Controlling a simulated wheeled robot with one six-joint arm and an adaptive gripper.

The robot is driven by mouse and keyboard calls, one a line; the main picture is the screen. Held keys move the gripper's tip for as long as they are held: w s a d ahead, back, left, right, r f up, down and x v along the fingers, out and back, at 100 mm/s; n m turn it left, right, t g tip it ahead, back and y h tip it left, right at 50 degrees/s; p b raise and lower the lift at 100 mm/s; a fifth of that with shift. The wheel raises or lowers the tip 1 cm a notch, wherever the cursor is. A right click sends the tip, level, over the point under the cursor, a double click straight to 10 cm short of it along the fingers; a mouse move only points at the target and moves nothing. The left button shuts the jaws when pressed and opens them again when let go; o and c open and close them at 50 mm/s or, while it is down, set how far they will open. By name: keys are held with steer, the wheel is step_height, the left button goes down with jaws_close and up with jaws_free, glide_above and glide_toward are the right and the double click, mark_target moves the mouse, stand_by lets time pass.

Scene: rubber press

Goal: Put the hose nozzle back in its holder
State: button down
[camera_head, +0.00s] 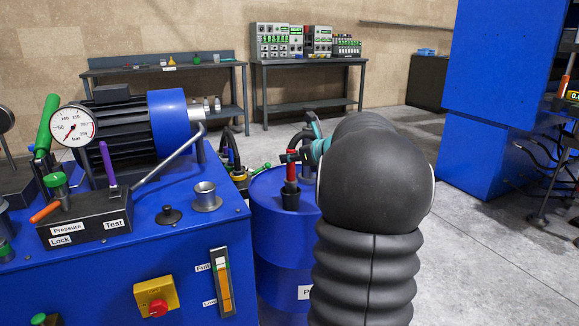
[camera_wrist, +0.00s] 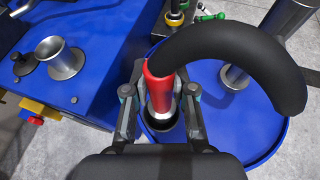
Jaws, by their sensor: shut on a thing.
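The hose nozzle has a red grip (camera_wrist: 158,90) and a silver lower end, with a thick black hose (camera_wrist: 235,45) arching from its top to the right. My gripper (camera_wrist: 159,96) is shut on the nozzle, one finger on each side. In the head view my gripper (camera_head: 294,157) holds the nozzle (camera_head: 292,170) upright over the blue drum (camera_head: 268,225). The black holder (camera_head: 290,198) stands on the drum top, directly under the nozzle. The nozzle's lower end is at or inside the holder's mouth; how deep I cannot tell.
A blue machine (camera_head: 120,280) with gauge, levers and a metal cup (camera_head: 206,197) stands left of the drum. A metal pipe (camera_wrist: 240,72) rises from the drum right of the nozzle. Grey floor (camera_head: 470,260) is open at right.

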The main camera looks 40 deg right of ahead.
mark_target(294, 167)
steer(key=shift+a+f+b, duration=0.15)
steer(key=shift+f+b, duration=0.75)
steer(key=shift+f, duration=0.55)
steer(key=shift+f, duration=0.4)
steer(key=c, duration=1)
jaws_free()
steer(key=shift+o, duration=0.2)
steer(key=shift+r, duration=0.1)
